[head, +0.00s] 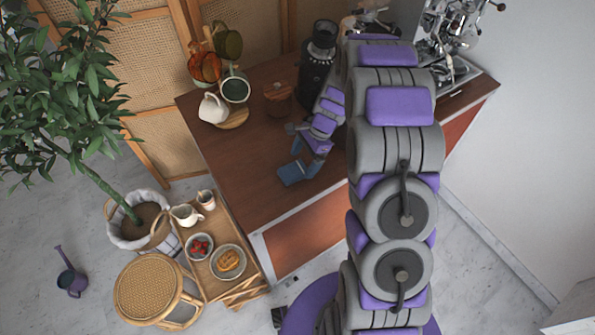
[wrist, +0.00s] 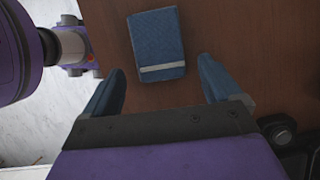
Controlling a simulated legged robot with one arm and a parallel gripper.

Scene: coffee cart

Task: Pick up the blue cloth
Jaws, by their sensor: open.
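The blue cloth (wrist: 157,42) lies flat and folded on the brown wooden counter, with a pale stripe near its near edge. In the head view it shows as a small blue patch (head: 291,174) near the counter's front left part. My gripper (wrist: 163,88) is open and empty, its two blue fingers spread. In the wrist view the cloth lies just beyond the fingertips, between their lines and apart from them. In the head view my gripper (head: 305,150) is just behind and right of the cloth, and my arm hides part of the counter.
On the counter (head: 245,155) stand a white pitcher (head: 213,108) on a round board, a mug rack (head: 228,42), a round wooden lid (head: 278,92) and a black grinder (head: 318,65). An espresso machine (head: 450,45) is at the back right. Counter around the cloth is clear.

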